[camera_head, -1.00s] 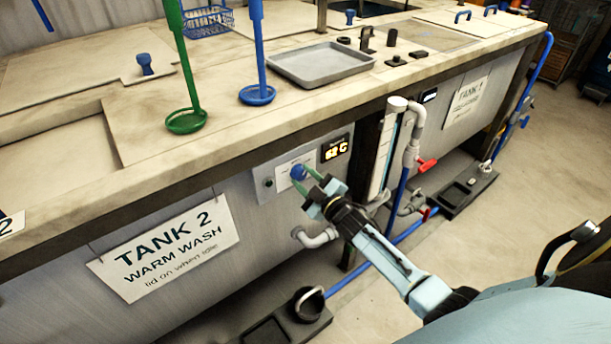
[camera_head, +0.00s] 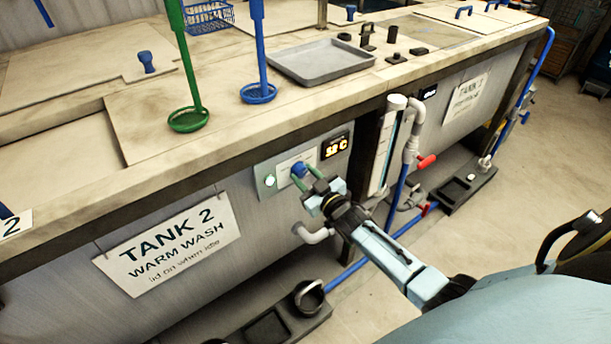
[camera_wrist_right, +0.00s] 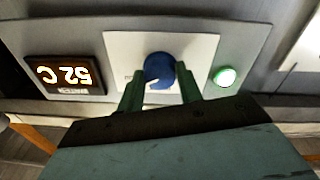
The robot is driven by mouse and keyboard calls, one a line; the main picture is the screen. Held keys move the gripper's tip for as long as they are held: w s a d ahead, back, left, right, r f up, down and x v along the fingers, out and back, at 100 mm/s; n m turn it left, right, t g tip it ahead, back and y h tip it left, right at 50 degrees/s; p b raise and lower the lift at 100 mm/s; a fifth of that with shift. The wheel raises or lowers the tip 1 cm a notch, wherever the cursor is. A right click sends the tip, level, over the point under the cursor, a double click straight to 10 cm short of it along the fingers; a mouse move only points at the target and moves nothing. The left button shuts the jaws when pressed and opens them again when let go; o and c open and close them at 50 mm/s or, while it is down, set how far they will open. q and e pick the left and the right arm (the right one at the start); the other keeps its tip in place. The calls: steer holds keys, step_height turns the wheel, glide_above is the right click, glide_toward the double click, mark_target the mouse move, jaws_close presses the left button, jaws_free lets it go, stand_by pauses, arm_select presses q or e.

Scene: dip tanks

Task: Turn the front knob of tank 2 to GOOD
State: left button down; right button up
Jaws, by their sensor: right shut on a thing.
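The blue front knob (camera_head: 299,170) sits on a pale plate on the control panel of tank 2. In the right wrist view the knob (camera_wrist_right: 158,70) shows between two green fingers. My right gripper (camera_head: 306,177) is shut on the knob, with a finger on each side, also seen in the wrist view (camera_wrist_right: 160,88). The plate's markings are too small or covered to read. A round lamp (camera_head: 269,181) on the panel glows green, also in the wrist view (camera_wrist_right: 225,76). The display (camera_head: 335,146) reads about 52 C, upside down in the wrist view (camera_wrist_right: 64,76). My left gripper is out of view.
The TANK 2 WARM WASH sign (camera_head: 170,245) hangs left of the panel. A grey pipe (camera_head: 315,235) lies just below my right gripper. Pipes with red valve handles (camera_head: 427,161) stand to the right. The counter edge overhangs the panel.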

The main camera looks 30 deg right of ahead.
steer(key=o, duration=1)
steer(key=s, duration=0.4)
steer(key=s+p, duration=0.1)
steer(key=s, duration=0.8)
steer(key=shift+s+d+f, duration=0.2)
steer(key=shift+d+f, duration=0.05)
steer(key=shift+d, duration=0.15)
steer(key=s+a+f+g, duration=0.1)
steer(key=s+f+g, duration=0.3)
steer(key=f, duration=0.5)
steer(key=s+a+f+m+g+h, duration=0.1)
steer(key=s+a+f+g, duration=0.1)
steer(key=s+f, duration=0.55)
steer(key=s+a+f+g, duration=0.1)
steer(key=s+f+g, duration=0.25)
steer(key=f, duration=0.75)
steer(key=s+a+f+g, duration=0.2)
steer(key=s+f, duration=0.2)
steer(key=s, duration=0.4)
steer(key=s+a+f+g, duration=0.2)
steer(key=s+f+g, duration=0.1)
steer(key=s, duration=0.5)
steer(key=s+a+f+g+b, duration=0.1)
steer(key=s+a+f+g, duration=0.1)
steer(key=s, duration=0.6)
step_height(320, 180, down, 3)
steer(key=shift+r+g, duration=0.2)
steer(key=shift+g, duration=0.25)
